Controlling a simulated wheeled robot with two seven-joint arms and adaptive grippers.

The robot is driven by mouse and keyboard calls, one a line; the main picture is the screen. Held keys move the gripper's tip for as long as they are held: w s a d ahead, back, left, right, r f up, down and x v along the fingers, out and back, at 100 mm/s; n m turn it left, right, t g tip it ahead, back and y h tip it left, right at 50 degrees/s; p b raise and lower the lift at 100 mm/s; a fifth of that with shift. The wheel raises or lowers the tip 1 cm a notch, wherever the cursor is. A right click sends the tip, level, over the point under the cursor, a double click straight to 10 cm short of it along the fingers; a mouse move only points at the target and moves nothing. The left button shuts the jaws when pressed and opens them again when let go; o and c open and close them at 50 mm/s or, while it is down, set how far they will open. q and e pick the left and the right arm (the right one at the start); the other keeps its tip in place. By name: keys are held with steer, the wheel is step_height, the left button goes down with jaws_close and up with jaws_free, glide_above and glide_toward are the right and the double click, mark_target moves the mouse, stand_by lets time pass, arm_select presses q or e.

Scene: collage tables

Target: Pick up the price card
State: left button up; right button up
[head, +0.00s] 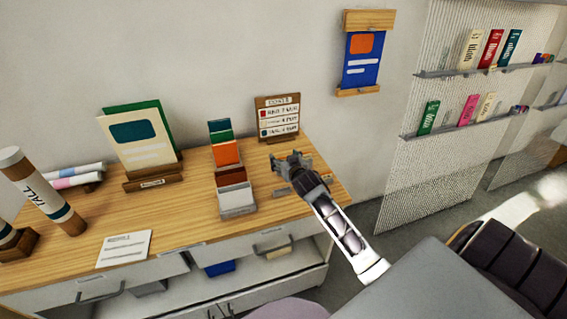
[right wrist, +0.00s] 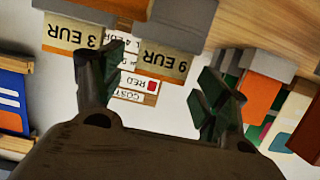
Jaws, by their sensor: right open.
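Two cream price cards show upside down in the right wrist view: one reading 9 EUR (right wrist: 165,61) and one reading 3 EUR (right wrist: 75,38). Each sits at a grey block. My right gripper (head: 291,166) is over the right part of the wooden table in the head view. Its fingers are open and apart, and they also show in the right wrist view (right wrist: 157,88). The 9 EUR card appears between them there, with no visible grip on it. The cards' faces cannot be made out in the head view. My left gripper is out of view.
A price board (head: 278,115) stands behind my right gripper. A row of coloured sample cards (head: 226,154) stands to its left. Further left are a framed card on a stand (head: 141,140), a flat paper (head: 124,249) and a tube (head: 40,192). The table's middle has bare wood.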

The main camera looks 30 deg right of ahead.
steer(key=c, duration=0.8)
steer(key=shift+r, duration=0.1)
steer(key=shift+r, duration=4.9)
steer(key=shift+r, duration=0.15)
